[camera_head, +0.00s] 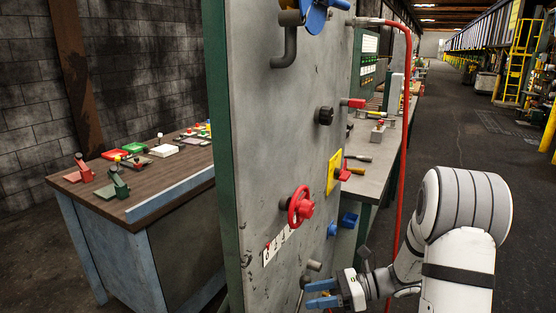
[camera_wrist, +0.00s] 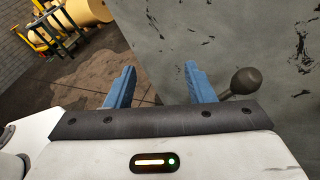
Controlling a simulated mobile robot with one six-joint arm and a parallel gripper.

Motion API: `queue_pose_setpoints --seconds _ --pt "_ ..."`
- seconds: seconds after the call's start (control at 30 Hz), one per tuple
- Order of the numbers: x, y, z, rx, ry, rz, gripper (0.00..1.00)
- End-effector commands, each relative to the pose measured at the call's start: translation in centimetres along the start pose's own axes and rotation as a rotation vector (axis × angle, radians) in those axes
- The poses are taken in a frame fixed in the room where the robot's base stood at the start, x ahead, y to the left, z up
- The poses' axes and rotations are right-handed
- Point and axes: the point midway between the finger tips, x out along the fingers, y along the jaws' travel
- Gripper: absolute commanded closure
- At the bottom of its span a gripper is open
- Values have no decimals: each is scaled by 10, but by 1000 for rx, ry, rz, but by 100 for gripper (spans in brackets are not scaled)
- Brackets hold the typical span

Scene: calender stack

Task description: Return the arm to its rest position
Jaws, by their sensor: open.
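My gripper (camera_head: 322,293) is at the lower middle of the head view, in front of the lower part of a tall grey panel (camera_head: 262,150). Its blue fingers are apart with nothing between them. In the wrist view my gripper (camera_wrist: 160,86) shows its two blue fingers spread, with the floor and the grey panel's face beyond. A dark ball-ended knob (camera_wrist: 245,80) is just right of the right finger; whether they touch is unclear. My white arm comes in from the right of the head view.
The panel carries a red handwheel (camera_head: 300,206), a black knob (camera_head: 324,115) and a yellow plate with a red handle (camera_head: 335,172). A red pipe (camera_head: 403,150) runs down beside my arm. A workbench (camera_head: 150,178) stands left. The aisle (camera_head: 470,125) at right is open floor.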

Motion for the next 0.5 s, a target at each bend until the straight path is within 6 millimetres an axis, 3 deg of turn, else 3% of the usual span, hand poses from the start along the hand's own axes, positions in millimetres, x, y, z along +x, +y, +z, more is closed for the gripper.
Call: queue_pose_setpoints --seconds 0.03,0.23,0.5 --pt "4 19 14 -82 79 35 51" --pt "8 84 30 -419 393 185 51" --pt "-17 151 43 -910 796 406 51"
